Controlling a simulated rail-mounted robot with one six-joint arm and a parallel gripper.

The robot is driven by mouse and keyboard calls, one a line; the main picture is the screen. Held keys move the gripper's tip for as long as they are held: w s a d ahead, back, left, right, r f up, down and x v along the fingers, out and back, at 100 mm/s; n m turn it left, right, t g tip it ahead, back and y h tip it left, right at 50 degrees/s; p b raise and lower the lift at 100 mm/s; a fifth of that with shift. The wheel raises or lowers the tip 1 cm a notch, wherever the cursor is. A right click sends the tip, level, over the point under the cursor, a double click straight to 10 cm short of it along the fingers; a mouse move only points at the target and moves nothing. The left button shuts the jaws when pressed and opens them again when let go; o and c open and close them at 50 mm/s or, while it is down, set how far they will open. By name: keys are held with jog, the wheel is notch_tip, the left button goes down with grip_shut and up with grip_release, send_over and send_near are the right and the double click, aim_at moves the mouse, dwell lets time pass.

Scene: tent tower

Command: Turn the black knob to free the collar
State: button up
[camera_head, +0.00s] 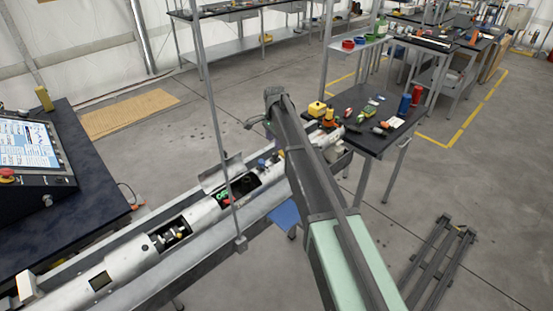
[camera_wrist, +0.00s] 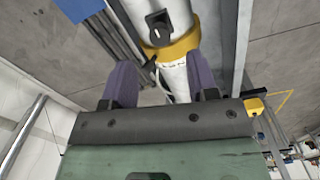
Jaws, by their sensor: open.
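The black knob (camera_wrist: 159,21) sits on the white tube (camera_wrist: 172,80) in the wrist view, near the top centre. A yellow collar (camera_wrist: 172,49) wraps the tube just below the knob. My gripper (camera_wrist: 158,62) is open, with one purple finger on each side of the tube. Nothing is visibly held between the fingers, and the knob lies beyond their tips. In the head view the long silver tube (camera_head: 125,264) lies in its trough. My arm crosses its right part there, and I cannot make out the knob or my fingers.
An open hatch (camera_head: 222,173) and cut-outs with small parts show along the tube. A thin grey post (camera_head: 213,110) rises beside it. A black workbench (camera_head: 372,130) with tools stands to the right, and a console (camera_head: 35,150) to the left. Floor at the lower right holds a dark metal frame (camera_head: 438,262).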

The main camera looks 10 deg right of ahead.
aim_at(275, 153)
notch_tip(275, 153, down, 6)
jog(key=b, duration=0.4)
jog(key=shift+r, duration=0.1)
jog(key=c, duration=0.9)
jog(key=shift+c, duration=0.2)
